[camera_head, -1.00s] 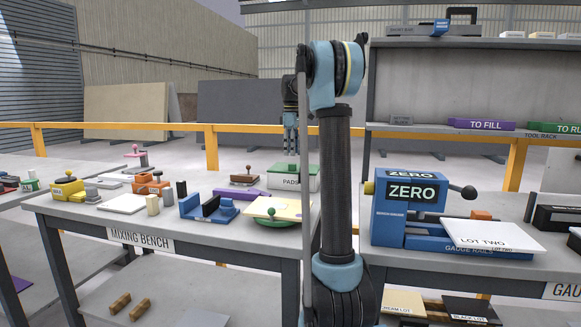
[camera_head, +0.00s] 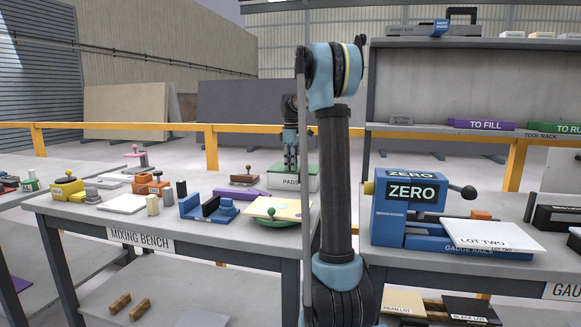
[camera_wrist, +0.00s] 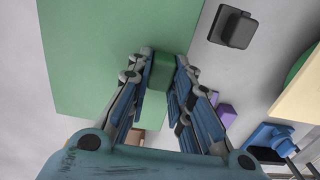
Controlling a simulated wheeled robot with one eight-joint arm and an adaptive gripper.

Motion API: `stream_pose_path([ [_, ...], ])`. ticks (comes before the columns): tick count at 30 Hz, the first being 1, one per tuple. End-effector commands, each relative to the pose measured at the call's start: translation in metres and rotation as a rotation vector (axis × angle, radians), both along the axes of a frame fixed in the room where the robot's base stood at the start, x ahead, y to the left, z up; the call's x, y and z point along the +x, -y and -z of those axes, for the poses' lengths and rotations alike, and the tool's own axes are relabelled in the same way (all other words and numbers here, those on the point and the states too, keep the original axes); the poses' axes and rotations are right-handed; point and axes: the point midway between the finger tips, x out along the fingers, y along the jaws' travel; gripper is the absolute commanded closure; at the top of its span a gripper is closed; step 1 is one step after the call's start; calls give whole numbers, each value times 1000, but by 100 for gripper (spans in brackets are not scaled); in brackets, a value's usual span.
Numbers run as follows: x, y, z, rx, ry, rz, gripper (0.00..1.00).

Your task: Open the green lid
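The green lid (camera_head: 309,169) lies flat on a white box marked PADS (camera_head: 291,182) at the back right of the mixing bench. In the wrist view the lid (camera_wrist: 90,60) fills the upper left as a flat green panel, with a small green block handle (camera_wrist: 163,72). My gripper (camera_head: 291,168) points down just over the lid. In the wrist view my gripper (camera_wrist: 164,66) is open, its fingers on either side of the handle. Whether they touch it is unclear. The lid appears closed on the box.
A cream board on a green round piece (camera_head: 270,222) stands in front of the box. A purple piece (camera_head: 238,194) and a brown stamp (camera_head: 244,178) lie to its left. A dark square block (camera_wrist: 234,27) is near the lid. The blue ZERO gauge (camera_head: 410,210) stands right.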

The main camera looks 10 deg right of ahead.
Motion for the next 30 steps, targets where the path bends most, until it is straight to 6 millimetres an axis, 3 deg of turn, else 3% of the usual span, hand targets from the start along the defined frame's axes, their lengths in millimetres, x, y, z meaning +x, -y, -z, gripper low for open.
stream_pose_path([
  [14, 4, 1, -7, -2, 5, 0, 100],
  [23, 17, 6, -33, -3, 7, 0, 100],
  [30, 38, 15, -56, -5, 6, 2, 100],
])
